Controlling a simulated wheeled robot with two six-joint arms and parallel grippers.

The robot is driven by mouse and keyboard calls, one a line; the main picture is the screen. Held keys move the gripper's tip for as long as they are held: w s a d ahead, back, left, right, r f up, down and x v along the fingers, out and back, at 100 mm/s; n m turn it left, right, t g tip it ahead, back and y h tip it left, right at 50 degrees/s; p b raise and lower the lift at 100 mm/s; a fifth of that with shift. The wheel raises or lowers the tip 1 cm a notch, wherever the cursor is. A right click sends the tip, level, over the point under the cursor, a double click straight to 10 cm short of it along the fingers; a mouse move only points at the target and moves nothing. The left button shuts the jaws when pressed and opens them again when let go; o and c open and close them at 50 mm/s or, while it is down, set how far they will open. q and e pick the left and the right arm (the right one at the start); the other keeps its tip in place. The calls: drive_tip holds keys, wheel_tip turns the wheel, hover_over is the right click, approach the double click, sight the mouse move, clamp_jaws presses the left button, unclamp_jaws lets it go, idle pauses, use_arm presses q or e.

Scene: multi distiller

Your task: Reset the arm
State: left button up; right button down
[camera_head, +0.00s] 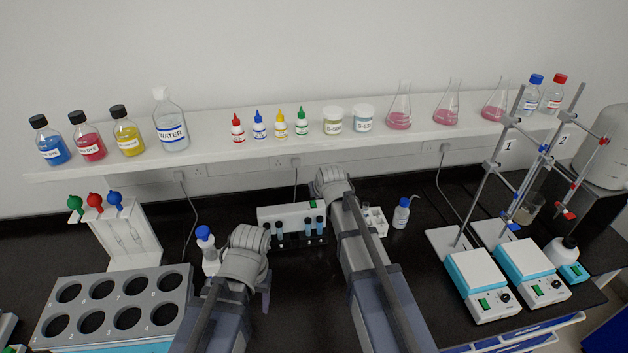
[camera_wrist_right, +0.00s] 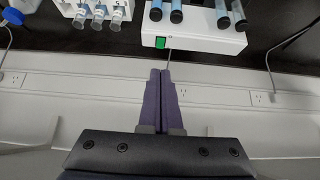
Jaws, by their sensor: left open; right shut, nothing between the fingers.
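My left arm comes in at the lower middle of the head view. Its gripper (camera_head: 264,291) is mostly hidden behind its wrist, and only part of a dark finger shows over the black bench. It is open, with nothing seen in it. My right arm reaches forward toward the wall, with its wrist near the shelf's front edge. The right gripper is hidden behind that wrist in the head view. In the right wrist view its purple fingers (camera_wrist_right: 161,74) are together, shut and empty, near a white device with a green switch (camera_wrist_right: 200,22).
A white shelf (camera_head: 290,145) with bottles and flasks runs along the wall. On the bench stand a grey rack with round holes (camera_head: 112,290), a pipette stand (camera_head: 125,240), a blue-capped bottle (camera_head: 207,245), a small wash bottle (camera_head: 401,215) and two stirrer hotplates (camera_head: 476,272) with clamp stands.

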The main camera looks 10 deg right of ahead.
drive_tip(key=s+a+f+n+g+b, duration=0.1)
drive_tip(key=s+f, duration=0.4)
drive_tip(key=s, duration=0.5)
drive_tip(key=s+a+f+n+g+h+b, duration=0.1)
drive_tip(key=s+a+f+g+b, duration=0.3)
drive_tip(key=s, duration=0.6)
drive_tip(key=s+a+f+n+g+b, duration=0.1)
drive_tip(key=s+a+f+g+b, duration=0.2)
drive_tip(key=s, duration=0.7)
wheel_tip(320, 180, down, 3)
drive_tip(key=shift+a+n+b, duration=0.4)
drive_tip(key=shift+a+b, duration=0.6)
drive_tip(key=shift+b, duration=0.25)
